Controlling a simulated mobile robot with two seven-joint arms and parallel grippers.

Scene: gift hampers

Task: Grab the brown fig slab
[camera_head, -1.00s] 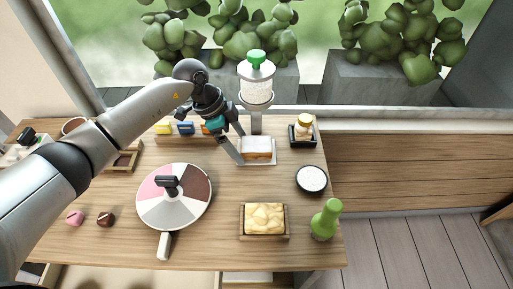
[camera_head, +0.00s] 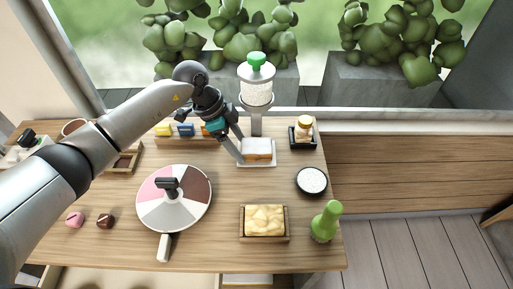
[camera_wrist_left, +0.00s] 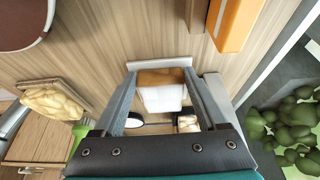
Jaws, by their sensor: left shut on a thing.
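The brown slab (camera_head: 259,156), with a white top, sits at the small white tray (camera_head: 270,163) under the dispenser. My left gripper (camera_head: 240,150) reaches down to it from the upper left and is shut on it. In the left wrist view the slab (camera_wrist_left: 160,77) shows between the two fingertips, its brown part beyond the white one. The fingers hide part of its left side in the head view. My right gripper is not in view.
The dispenser (camera_head: 257,93) with a green cap stands just behind the tray. A rack of coloured blocks (camera_head: 186,129) is to the left. A round turntable (camera_head: 174,213), a tray of yellow pieces (camera_head: 264,220), a white-filled bowl (camera_head: 311,181) and a green bottle (camera_head: 326,220) stand nearer.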

